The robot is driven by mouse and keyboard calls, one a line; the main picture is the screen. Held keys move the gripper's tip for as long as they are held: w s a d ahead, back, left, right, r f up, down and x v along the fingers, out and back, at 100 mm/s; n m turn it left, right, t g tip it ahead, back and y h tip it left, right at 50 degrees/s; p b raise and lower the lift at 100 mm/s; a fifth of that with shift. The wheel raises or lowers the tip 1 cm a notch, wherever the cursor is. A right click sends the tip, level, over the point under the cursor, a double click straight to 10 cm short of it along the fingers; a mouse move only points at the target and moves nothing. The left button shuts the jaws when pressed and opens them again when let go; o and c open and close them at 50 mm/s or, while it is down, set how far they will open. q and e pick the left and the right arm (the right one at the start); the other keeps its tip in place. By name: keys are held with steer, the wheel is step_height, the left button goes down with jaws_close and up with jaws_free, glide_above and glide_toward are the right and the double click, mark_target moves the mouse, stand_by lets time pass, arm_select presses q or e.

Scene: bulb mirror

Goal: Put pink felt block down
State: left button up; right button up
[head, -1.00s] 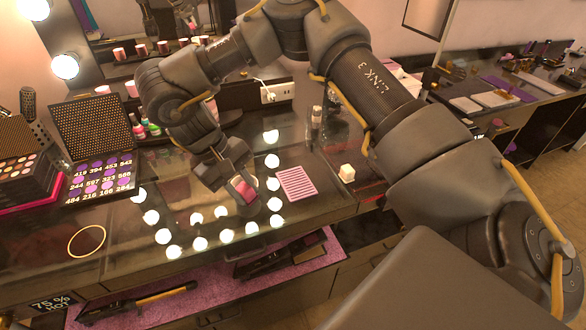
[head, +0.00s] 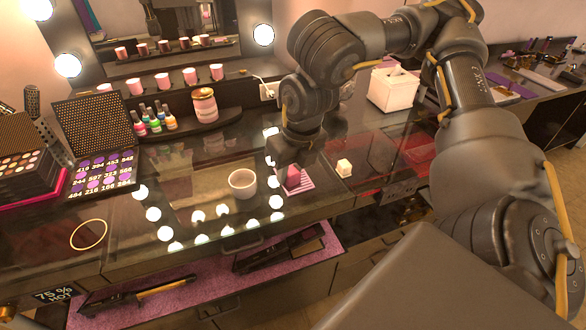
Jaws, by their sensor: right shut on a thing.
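The pink felt block (head: 293,176) is in my right gripper (head: 292,172), which is shut on it and points down. The block is over or at a pink striped pad (head: 305,186) on the glass counter. I cannot tell whether the block touches the pad. The gripper and block hide part of the pad. My left gripper is not in view.
A white box (head: 393,91) is behind to the right. A numbered palette (head: 103,172) and bottles (head: 153,120) are at left.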

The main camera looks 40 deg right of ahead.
steer(key=n, duration=0.2)
steer(key=shift+s+d+r+n, duration=0.15)
steer(key=shift+s+d+n, duration=0.1)
steer(key=shift+d+n, duration=0.1)
steer(key=n, duration=0.2)
steer(key=s+d+n, duration=0.1)
steer(key=n, duration=0.2)
steer(key=r+n+g, duration=0.1)
steer(key=n, duration=0.1)
steer(key=shift+s+d+n+y, duration=0.3)
steer(key=shift+n+y, duration=0.05)
steer(key=shift+y, duration=0.05)
steer(key=w+d+f, duration=0.2)
steer(key=w+f, duration=0.1)
steer(key=w, duration=0.1)
steer(key=w+d+f, duration=0.2)
steer(key=w+f, duration=0.1)
steer(key=w+d+f+p, duration=0.1)
steer(key=w+d+f, duration=0.2)
steer(key=w, duration=0.1)
steer(key=shift+w+f, duration=0.3)
steer(key=shift+w+d+f+b, duration=0.1)
steer(key=shift+w+f+b, duration=0.05)
steer(key=shift+f, duration=0.75)
steer(key=shift+w+f+b, duration=0.1)
steer(key=shift+f+b, duration=0.05)
steer(key=shift+f, duration=0.75)
steer(key=shift+s, duration=0.1)
